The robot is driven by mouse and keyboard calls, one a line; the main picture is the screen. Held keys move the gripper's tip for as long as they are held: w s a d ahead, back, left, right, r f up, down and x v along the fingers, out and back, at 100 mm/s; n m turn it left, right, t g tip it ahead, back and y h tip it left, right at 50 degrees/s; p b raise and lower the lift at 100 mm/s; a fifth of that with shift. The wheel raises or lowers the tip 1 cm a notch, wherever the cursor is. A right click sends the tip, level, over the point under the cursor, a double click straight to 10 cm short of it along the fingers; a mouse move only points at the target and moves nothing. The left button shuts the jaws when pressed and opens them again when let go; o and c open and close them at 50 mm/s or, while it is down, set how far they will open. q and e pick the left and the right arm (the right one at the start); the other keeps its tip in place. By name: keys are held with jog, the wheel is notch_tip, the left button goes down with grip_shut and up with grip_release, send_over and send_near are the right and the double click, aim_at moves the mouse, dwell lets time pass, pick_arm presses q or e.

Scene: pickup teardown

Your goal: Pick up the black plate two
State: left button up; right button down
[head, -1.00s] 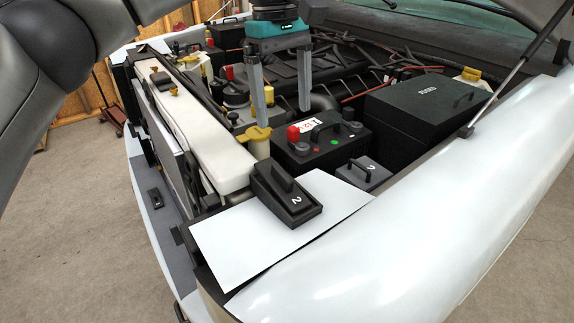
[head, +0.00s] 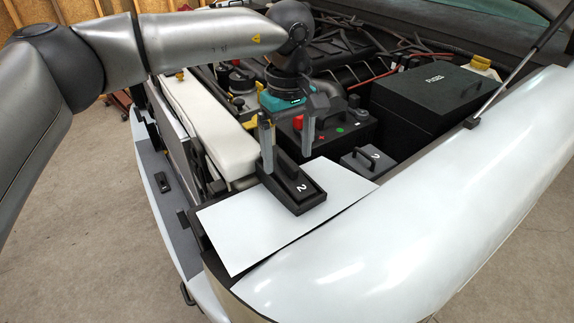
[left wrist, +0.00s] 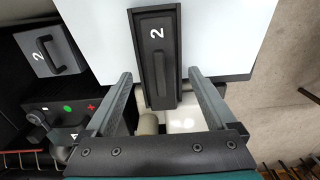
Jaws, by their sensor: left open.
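The black plate two (head: 305,200), a dark block with a raised bar handle and a white "2", lies on a white sheet at the front corner of the engine bay. My left gripper (head: 287,164) points down over its rear part, open and empty. In the left wrist view the black plate (left wrist: 170,20) lies between and ahead of the spread fingers (left wrist: 160,75), one on each side, with visible gaps. I cannot tell how far above the sheet the fingertips are. My right gripper is not in view.
A grey plate (head: 375,155), also marked "2", lies right of the black plate; it shows in the left wrist view (left wrist: 40,63). A battery (head: 350,132) and black fuse box (head: 425,105) stand behind. The white sheet (head: 240,240) is clear in front.

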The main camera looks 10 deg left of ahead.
pick_arm(q)
jog(key=shift+f, duration=1.3)
jog(key=shift+r, duration=0.1)
grip_shut()
